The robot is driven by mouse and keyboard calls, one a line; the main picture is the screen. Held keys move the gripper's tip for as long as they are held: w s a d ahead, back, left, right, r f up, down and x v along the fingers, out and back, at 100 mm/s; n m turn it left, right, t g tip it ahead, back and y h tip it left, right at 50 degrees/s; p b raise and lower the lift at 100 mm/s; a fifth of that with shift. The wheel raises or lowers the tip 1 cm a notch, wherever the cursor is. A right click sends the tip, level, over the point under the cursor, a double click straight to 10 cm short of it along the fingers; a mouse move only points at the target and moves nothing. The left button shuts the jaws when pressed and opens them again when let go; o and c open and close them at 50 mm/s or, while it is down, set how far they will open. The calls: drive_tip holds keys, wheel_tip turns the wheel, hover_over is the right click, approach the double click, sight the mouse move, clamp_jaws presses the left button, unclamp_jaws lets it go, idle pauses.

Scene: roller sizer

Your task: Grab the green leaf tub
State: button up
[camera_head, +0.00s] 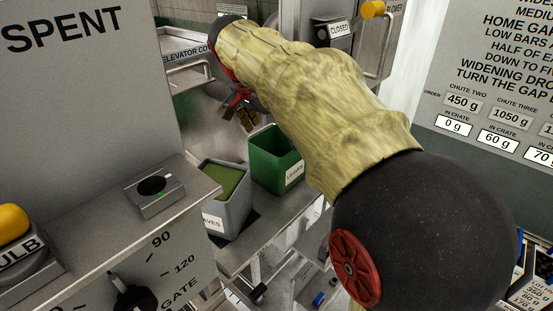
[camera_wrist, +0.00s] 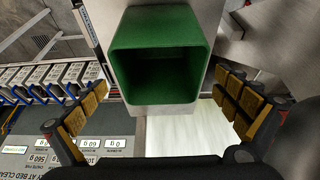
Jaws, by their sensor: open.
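The green leaf tub (camera_head: 267,167) stands upright on a metal shelf in the head view, with a white label reading "LEAVES" on its side. It looks empty, though its inside is dark. In the wrist view the same tub (camera_wrist: 160,27) shows its open mouth, ahead of and between the spread fingers. My gripper (camera_head: 244,114) is open and empty, above and a little left of the tub in the head view. In the wrist view its fingers (camera_wrist: 160,105) are wide apart, with gaps to the tub on both sides.
A grey tub (camera_head: 230,206) with green contents stands close to the left of the green tub. A grey panel and ledge (camera_head: 100,235) with a small box (camera_head: 155,194) stand at left.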

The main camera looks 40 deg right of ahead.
drive_tip(key=p+x, duration=0.1)
drive_tip(key=x, duration=0.4)
drive_tip(key=shift+f, duration=0.45)
drive_tip(key=shift+d+f, duration=0.1)
drive_tip(key=shift+f, duration=0.05)
drive_tip(key=shift+c, duration=1.2)
drive_tip(key=c, duration=0.7)
drive_tip(key=shift+c, duration=0.6)
